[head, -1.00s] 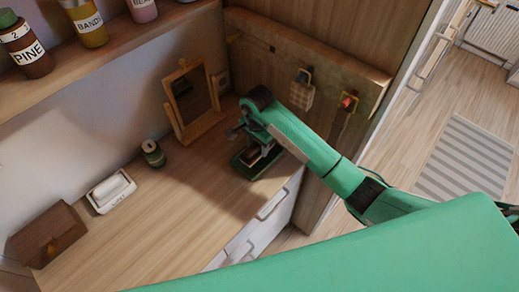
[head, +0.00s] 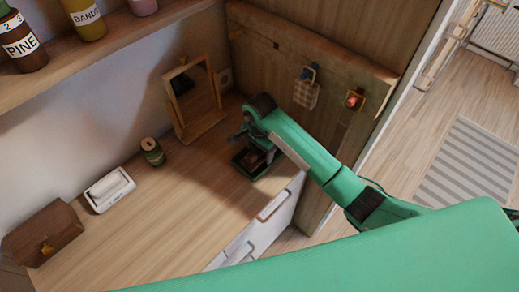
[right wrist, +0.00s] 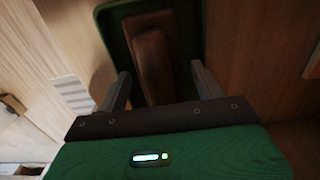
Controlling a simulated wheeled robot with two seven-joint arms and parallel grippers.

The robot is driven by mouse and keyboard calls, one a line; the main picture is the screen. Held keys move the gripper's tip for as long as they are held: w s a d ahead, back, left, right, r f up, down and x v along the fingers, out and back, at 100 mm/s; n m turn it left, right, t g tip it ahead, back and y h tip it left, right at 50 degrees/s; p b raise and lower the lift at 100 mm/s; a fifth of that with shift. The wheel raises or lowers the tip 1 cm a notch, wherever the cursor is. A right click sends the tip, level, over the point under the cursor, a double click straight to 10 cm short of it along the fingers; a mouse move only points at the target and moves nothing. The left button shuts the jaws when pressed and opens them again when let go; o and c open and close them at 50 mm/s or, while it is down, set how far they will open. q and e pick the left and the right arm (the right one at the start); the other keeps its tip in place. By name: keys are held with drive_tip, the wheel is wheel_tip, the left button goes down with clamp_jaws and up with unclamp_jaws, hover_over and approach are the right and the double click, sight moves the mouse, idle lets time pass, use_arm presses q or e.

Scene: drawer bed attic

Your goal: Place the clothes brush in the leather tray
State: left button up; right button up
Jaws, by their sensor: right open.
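The clothes brush (right wrist: 152,62), brown and long, lies inside the leather tray (right wrist: 110,22), which has a green rim and a dark inside. In the head view the tray (head: 248,176) sits on the wooden counter near its right end, partly hidden by my right gripper. My right gripper (head: 243,138) is over the tray. In the right wrist view its two fingers (right wrist: 160,76) are spread, one on each side of the near end of the brush. Whether they touch the brush or tray cannot be told. My left gripper is not in view.
A small framed mirror (head: 191,98) stands behind the tray. A green spool (head: 152,152), a white dish (head: 109,190) and a brown box (head: 42,234) stand along the wall. A cloth bag (head: 305,92) hangs on the right panel. The counter's middle is clear.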

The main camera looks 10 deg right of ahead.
wheel_tip(320, 180, up, 12)
drive_tip(key=p, duration=0.6)
drive_tip(key=shift+f+p, duration=0.2)
drive_tip(key=shift+p, duration=0.1)
drive_tip(key=shift+r, duration=0.4)
